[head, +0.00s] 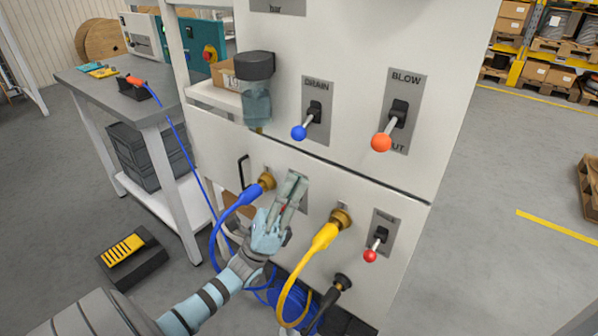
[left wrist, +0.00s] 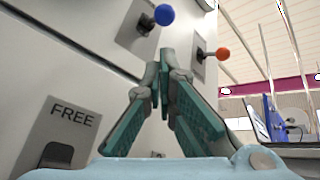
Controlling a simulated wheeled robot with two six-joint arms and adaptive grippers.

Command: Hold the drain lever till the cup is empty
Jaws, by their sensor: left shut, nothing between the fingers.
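The drain lever, with a blue ball knob (head: 298,132), sticks out of the DRAIN plate on the white cabinet (head: 420,30). The blue knob also shows at the top of the left wrist view (left wrist: 164,15). The clear cup (head: 257,102) hangs under a dark cap, left of the lever; its liquid level is hard to tell. My left gripper (head: 292,188) is shut and empty in front of the lower cabinet panel, below the drain lever and apart from it. In the left wrist view its fingers (left wrist: 165,75) point up, below the knob. My right gripper is not in view.
The BLOW lever has an orange knob (head: 381,142), right of the drain lever. A blue hose (head: 235,210) and a yellow hose (head: 318,245) plug in beside my left gripper. A lower lever has a red knob (head: 370,255). A workbench (head: 95,88) stands left.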

